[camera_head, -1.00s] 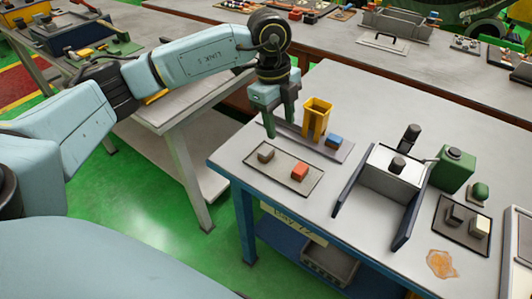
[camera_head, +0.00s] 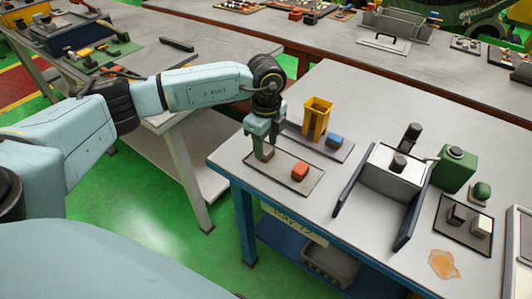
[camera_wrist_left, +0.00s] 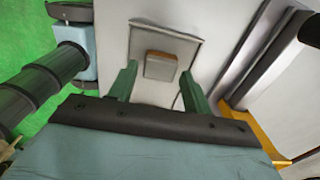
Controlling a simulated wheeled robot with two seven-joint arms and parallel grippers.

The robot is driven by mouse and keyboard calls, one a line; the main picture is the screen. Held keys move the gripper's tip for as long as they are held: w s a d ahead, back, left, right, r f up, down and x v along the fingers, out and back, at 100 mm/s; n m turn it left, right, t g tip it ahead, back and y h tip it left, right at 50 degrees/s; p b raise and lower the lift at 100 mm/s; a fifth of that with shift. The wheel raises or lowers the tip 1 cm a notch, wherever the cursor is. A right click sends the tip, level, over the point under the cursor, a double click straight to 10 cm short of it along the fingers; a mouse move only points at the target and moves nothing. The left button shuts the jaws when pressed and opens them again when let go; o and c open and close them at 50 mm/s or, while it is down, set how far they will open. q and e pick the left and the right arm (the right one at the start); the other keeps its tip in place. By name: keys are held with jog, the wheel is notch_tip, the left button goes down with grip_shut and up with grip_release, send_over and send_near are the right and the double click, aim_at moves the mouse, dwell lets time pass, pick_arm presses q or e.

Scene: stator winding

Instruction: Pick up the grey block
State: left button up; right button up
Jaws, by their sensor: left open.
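The grey block (camera_head: 266,154), brownish grey, sits near the left end of a flat tray (camera_head: 274,178) on the table. In the head view the fingers of my left gripper (camera_head: 262,150) are down around it and partly hide it. In the left wrist view, a block (camera_wrist_left: 160,66) with a greyish face and a brown edge lies between and beyond the tips of my left gripper (camera_wrist_left: 157,75), which is open. I cannot tell whether a finger touches it. My right gripper is not in view.
A red block (camera_head: 299,172) sits on the same tray, to the right. Behind stand a yellow holder (camera_head: 317,120) and a blue block (camera_head: 334,140). A fixture with dark side plates (camera_head: 398,163) and a green can (camera_head: 453,170) stand further right. A stain (camera_head: 443,264) lies at front right.

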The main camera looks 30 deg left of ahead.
pick_arm(q)
notch_tip(320, 180, down, 2)
jog(key=shift+f, duration=0.15)
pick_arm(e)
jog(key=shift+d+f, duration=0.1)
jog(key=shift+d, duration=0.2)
pick_arm(q)
jog(key=c, duration=0.8)
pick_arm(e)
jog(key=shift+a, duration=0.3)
pick_arm(q)
jog(key=shift+o, duration=0.2)
